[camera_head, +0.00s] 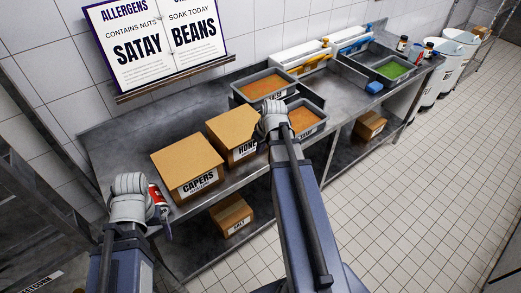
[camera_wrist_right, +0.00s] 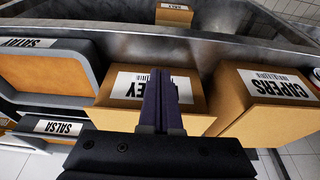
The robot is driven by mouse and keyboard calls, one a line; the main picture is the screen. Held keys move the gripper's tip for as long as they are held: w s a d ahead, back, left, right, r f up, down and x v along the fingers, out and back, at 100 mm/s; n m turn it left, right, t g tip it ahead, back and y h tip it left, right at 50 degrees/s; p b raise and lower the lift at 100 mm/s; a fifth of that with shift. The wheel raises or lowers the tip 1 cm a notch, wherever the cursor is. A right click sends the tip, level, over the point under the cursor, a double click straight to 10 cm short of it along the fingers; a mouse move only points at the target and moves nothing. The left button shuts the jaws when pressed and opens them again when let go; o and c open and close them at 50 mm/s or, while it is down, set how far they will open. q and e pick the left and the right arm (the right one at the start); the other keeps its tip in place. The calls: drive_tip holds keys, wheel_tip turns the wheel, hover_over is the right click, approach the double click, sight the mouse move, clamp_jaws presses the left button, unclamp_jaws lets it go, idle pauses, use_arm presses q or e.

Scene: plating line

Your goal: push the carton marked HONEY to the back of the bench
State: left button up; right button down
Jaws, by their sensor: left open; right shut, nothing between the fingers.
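The HONEY carton (camera_head: 228,126) is a brown box standing on the steel bench (camera_head: 120,138), between the CAPERS carton (camera_head: 187,160) and the orange-filled trays. My right wrist hides part of its label in the head view. In the right wrist view, where labels are upside down, the HONEY carton (camera_wrist_right: 115,118) is in the middle. My right gripper (camera_wrist_right: 162,85) is shut and empty, its fingers overlapping the label; I cannot tell whether they touch it. My left gripper (camera_head: 165,222) is open near the bench's front edge, by the CAPERS carton.
The SATAY tray (camera_wrist_right: 45,72) and SALSA tray (camera_wrist_right: 50,144) are beside HONEY, with CAPERS on its other side (camera_wrist_right: 270,125). A small red and white item (camera_head: 155,192) is by my left wrist. Bare bench shows behind the cartons, up to the tiled wall.

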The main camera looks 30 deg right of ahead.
drive_tip(key=b+x, duration=0.7)
drive_tip(key=x, duration=0.1)
drive_tip(key=shift+f, duration=0.2)
drive_tip(key=w, duration=0.1)
drive_tip(key=w+r+p, duration=0.1)
drive_tip(key=w, duration=0.1)
drive_tip(key=shift+a, duration=0.1)
drive_tip(key=shift+w+a, duration=0.1)
drive_tip(key=shift+w, duration=0.3)
drive_tip(key=w, duration=1.1)
drive_tip(key=w+a, duration=0.1)
drive_tip(key=w, duration=0.5)
drive_tip(key=shift+a, duration=0.15)
drive_tip(key=shift+s, duration=0.15)
